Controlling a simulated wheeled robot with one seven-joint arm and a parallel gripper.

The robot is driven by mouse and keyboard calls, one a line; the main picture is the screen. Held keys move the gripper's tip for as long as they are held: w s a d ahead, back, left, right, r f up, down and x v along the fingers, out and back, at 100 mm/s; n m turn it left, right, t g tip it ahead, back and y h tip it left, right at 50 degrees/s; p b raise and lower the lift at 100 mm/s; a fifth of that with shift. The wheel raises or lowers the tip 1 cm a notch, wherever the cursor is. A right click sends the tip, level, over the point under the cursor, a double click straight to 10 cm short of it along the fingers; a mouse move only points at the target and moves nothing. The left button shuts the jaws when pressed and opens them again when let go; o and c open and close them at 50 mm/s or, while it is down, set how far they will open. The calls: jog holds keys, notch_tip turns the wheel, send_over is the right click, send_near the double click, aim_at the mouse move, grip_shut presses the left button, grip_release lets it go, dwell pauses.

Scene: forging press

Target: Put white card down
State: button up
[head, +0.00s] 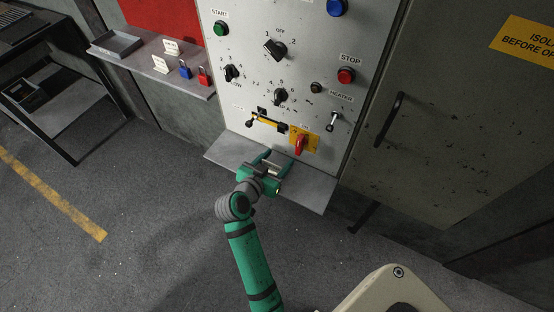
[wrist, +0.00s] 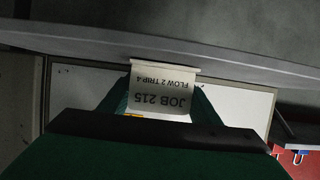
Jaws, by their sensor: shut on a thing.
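The white card (wrist: 160,90) reads "JOB 215, FLOW 2 TRIP 4" and appears upside down in the wrist view. My gripper (wrist: 160,98) is shut on it, with a green finger at each side. In the head view my gripper (head: 273,160) is at the grey ledge (head: 307,190) under the control panel (head: 247,85). The held card is hard to make out there. In the wrist view the ledge (wrist: 235,62) runs just beyond the card's edge. I cannot tell whether the card touches it.
The red switch (head: 300,144) and a lever (head: 333,121) are close above my gripper. A side shelf (head: 135,62) at left holds a grey tray (head: 114,44), two small white cards, a blue padlock (head: 185,70) and a red padlock (head: 204,76). The ledge's right part is bare.

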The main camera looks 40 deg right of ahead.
jog(key=shift+f, duration=0.1)
jog(key=o, duration=1)
jog(key=shift+a+r, duration=0.2)
jog(key=shift+r, duration=0.05)
jog(key=v, duration=1.1)
jog(key=shift+s+a+r, duration=0.1)
jog(key=shift+a+r, duration=0.1)
jog(key=shift+a, duration=0.05)
